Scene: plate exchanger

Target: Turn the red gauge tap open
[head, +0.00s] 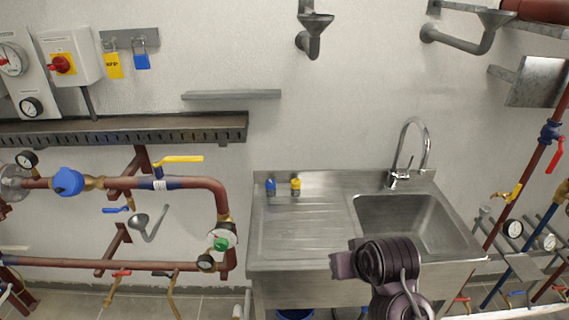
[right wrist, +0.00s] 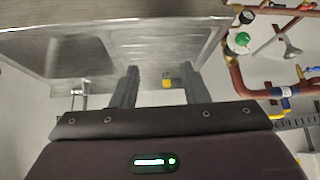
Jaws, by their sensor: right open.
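Several red-handled taps show in the head view, and I cannot tell which is the gauge tap. One red lever (head: 121,273) is on the lower left pipe. Another red lever (head: 556,154) is on the right-hand red pipe. Smaller red handles (head: 461,299) sit low at the right near round gauges (head: 513,228). My right gripper (right wrist: 160,71) is open and empty in the right wrist view, its fingers apart over the steel sink unit. In the head view my right arm is in front of the sink, away from these taps. My left gripper is not in view.
The steel sink unit (head: 300,235) with a tall faucet (head: 410,150) fills the middle. Red pipes with a yellow lever (head: 180,159) are at left.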

